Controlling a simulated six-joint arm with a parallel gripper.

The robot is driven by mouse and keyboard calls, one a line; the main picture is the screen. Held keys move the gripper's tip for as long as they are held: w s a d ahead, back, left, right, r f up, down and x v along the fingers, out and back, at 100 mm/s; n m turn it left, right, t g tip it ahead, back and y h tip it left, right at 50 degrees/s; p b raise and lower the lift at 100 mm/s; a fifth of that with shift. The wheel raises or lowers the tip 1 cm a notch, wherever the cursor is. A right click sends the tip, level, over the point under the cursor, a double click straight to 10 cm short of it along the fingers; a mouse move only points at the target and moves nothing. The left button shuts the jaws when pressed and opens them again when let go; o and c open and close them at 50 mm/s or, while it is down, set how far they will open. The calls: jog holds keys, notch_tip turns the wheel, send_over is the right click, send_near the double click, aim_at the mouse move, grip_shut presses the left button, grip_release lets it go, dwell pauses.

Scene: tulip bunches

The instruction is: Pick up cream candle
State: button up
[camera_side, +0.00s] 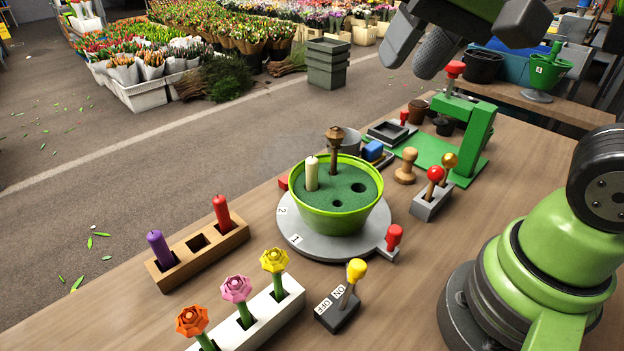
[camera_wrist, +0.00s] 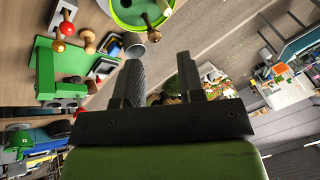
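The cream candle (camera_side: 312,174) stands upright in a hole of the green foam in a lime-green pot (camera_side: 373,204). A brown wooden piece (camera_side: 335,150) stands in the foam just behind it. The pot sits on a grey round turntable (camera_side: 300,240). My gripper (camera_side: 410,62) is high at the upper right of the side view, well apart from the candle. In the wrist view my gripper (camera_wrist: 158,72) is open, with nothing between its fingers.
A wooden rack (camera_side: 180,272) holds a purple and a red candle, with its middle hole empty. A white rack (camera_side: 262,318) holds several flowers. A yellow-knobbed switch (camera_side: 345,300), a red-knobbed lever box (camera_side: 432,203) and a green press (camera_side: 480,140) stand near the turntable.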

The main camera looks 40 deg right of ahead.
jog(key=w+a+f+m+g+h, duration=0.1)
jog(key=w+f+m+g, duration=0.2)
jog(key=w+f, duration=0.55)
jog(key=m+g+h, duration=0.1)
jog(key=m, duration=0.1)
send_over(312, 158)
jog(key=f, duration=0.3)
jog(key=shift+s+a, duration=0.25)
jog(key=shift+s, duration=0.05)
jog(key=f, duration=0.4)
jog(key=shift+w+d+f, duration=0.15)
jog(key=shift+w, duration=0.1)
notch_tip(312, 158, down, 6)
jog(key=shift+w+d, duration=0.1)
jog(key=shift+d, duration=0.05)
grip_shut()
